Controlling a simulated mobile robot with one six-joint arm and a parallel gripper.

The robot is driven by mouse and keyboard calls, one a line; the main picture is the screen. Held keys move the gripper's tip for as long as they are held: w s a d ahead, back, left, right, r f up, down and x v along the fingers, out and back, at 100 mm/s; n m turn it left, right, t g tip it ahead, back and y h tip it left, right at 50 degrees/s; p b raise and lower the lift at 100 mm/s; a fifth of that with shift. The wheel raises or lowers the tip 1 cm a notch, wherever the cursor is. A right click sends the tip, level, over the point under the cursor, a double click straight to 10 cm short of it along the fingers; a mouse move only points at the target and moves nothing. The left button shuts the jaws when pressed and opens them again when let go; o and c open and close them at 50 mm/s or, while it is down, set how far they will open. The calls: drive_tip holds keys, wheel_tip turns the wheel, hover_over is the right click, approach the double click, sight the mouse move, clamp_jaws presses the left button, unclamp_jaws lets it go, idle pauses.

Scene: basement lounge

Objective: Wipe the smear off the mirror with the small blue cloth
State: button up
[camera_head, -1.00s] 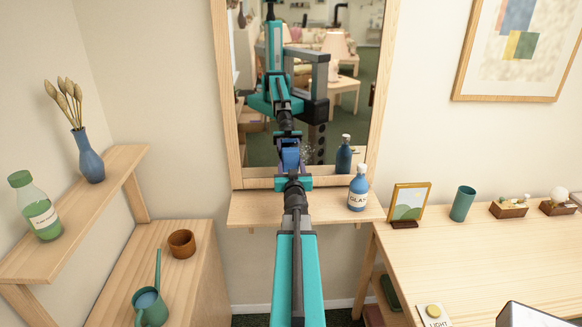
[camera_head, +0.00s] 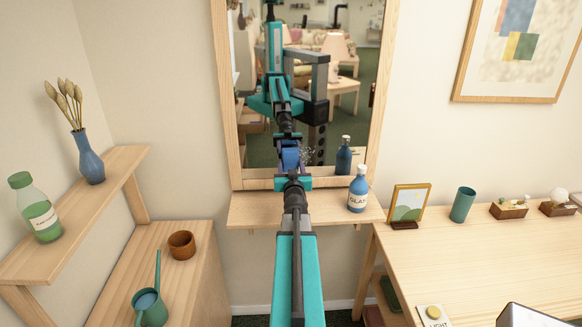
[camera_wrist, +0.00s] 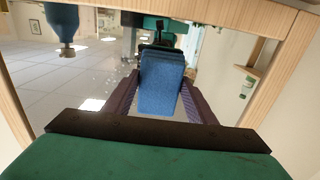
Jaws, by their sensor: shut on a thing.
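The mirror (camera_head: 350,75) hangs in a wooden frame on the wall. The smear (camera_head: 307,154) shows as pale specks low on the glass, just right of my gripper. The specks also show in the wrist view, left of the cloth. My gripper (camera_head: 291,166) reaches forward to the lower mirror. In the wrist view its purple fingers (camera_wrist: 160,100) are shut on the small blue cloth (camera_wrist: 161,82), a thick blue pad. Whether the cloth touches the glass I cannot tell. My arm's reflection blends with the gripper in the head view.
A blue glass-cleaner bottle (camera_head: 358,190) stands on the narrow shelf (camera_head: 255,208) below the mirror, right of my arm. A picture frame (camera_head: 409,203) and a green cup (camera_head: 462,205) stand on the right desk (camera_head: 480,255). A vase (camera_head: 89,158) stands on the left shelf.

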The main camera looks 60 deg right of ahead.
sight(309, 158)
drive_tip(key=shift+w+d, duration=0.35)
drive_tip(key=shift+d, duration=0.15)
idle(0.4)
drive_tip(key=shift+s+r+p, duration=0.1)
drive_tip(key=shift+s+p, duration=0.05)
drive_tip(key=shift+p, duration=0.25)
drive_tip(key=shift+s+d+p, duration=0.25)
drive_tip(key=shift+p, duration=0.3)
drive_tip(key=s+p, duration=0.1)
drive_tip(key=p, duration=0.1)
drive_tip(key=s+d+p, duration=0.1)
drive_tip(key=p, duration=0.1)
drive_tip(key=shift+s+d, duration=0.2)
drive_tip(key=shift+d, duration=0.05)
drive_tip(key=shift+s+d, duration=1.2)
drive_tip(key=shift+s, duration=0.25)
drive_tip(key=shift+a, duration=0.15)
